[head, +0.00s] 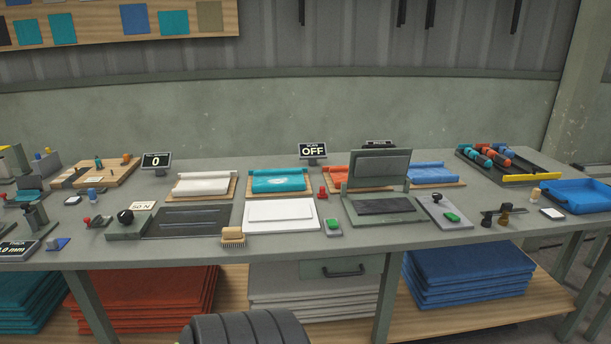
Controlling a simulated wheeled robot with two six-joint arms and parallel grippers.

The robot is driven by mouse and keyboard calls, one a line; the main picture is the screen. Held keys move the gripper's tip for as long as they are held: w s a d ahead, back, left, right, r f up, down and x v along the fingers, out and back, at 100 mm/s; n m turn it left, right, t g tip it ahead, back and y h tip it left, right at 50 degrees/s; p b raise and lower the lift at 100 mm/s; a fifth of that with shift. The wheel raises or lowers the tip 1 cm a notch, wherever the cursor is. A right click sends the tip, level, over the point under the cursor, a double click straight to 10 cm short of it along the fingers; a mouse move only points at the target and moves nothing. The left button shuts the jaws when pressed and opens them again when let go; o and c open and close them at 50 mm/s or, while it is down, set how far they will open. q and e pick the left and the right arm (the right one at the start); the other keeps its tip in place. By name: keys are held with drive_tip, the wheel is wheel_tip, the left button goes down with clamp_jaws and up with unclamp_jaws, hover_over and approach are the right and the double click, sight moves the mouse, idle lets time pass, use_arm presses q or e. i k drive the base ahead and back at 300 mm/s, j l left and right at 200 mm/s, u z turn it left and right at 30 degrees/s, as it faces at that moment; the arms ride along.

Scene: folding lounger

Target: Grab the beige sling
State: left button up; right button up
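A cream-white rolled sling (203,185) lies on a small wooden board on the left half of the bench; it is the palest of the rolled slings and the closest to beige. A teal sling (278,180) lies on a similar board to its right. An orange-red sling (338,174) and a blue sling (428,172) lie farther right, the orange-red one partly hidden by a raised press lid. Neither of my grippers is in view.
A flat dark plate with a knob (185,222), a white slab (280,215), a brush (232,236) and an open grey press (382,208) stand in front of the slings. A counter display (156,161) stands behind. Folded cloth stacks fill the shelf below.

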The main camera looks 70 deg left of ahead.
sight(205, 183)
drive_tip(key=u, duration=0.4)
drive_tip(key=i+u, duration=0.1)
drive_tip(key=u, duration=0.35)
drive_tip(key=l+u, duration=0.1)
drive_tip(key=u, duration=0.3)
drive_tip(key=i+l+u, duration=0.1)
drive_tip(key=u, duration=0.35)
